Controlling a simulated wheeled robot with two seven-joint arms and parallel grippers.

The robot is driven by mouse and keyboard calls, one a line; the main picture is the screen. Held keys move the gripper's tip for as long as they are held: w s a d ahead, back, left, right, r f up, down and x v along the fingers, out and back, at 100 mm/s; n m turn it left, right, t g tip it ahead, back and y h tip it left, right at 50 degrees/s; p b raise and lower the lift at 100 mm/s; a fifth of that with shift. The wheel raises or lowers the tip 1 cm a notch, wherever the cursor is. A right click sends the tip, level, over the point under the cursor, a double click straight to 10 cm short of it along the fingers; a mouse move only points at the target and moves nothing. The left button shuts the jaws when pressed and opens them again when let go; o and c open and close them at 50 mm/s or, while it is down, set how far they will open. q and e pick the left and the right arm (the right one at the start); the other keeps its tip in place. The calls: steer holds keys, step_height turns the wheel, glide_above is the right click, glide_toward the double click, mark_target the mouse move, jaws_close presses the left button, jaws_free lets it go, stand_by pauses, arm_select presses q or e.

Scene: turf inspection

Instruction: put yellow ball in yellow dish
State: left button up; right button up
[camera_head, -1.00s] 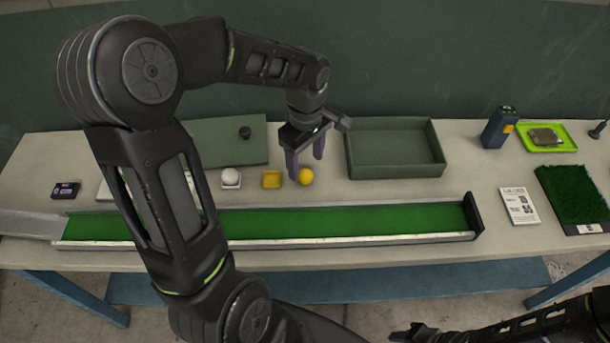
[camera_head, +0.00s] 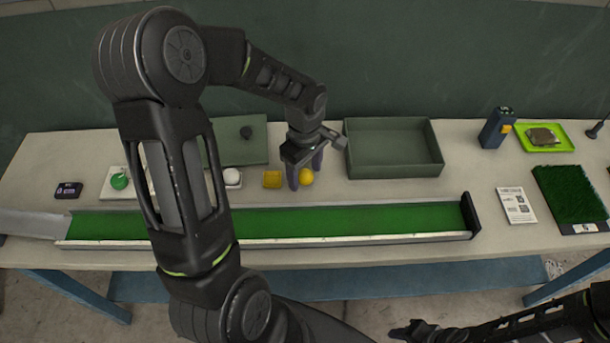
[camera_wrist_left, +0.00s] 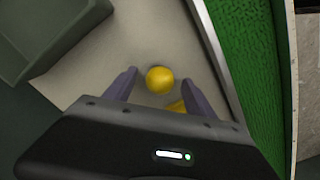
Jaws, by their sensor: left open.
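The yellow ball (camera_head: 306,176) rests on the table behind the green turf track. In the left wrist view the ball (camera_wrist_left: 159,79) lies between and just beyond the tips of my open left gripper.
A white ball (camera_head: 232,176) in a white dish and a green ball (camera_head: 119,181) on a white dish stand left. An open green tray (camera_head: 395,176) is behind right. The turf track (camera_head: 340,221) runs along the front. A blue-grey device (camera_head: 497,128) stands at right.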

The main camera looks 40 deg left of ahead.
mark_target(305, 172)
arm_select(q)
jaws_close()
stand_by(0.6)
steer(key=shift+r, duration=0.1)
step_height(305, 172, up, 10)
steer(key=shift+f+b, duration=0.1)
steer(key=shift+b, duration=0.65)
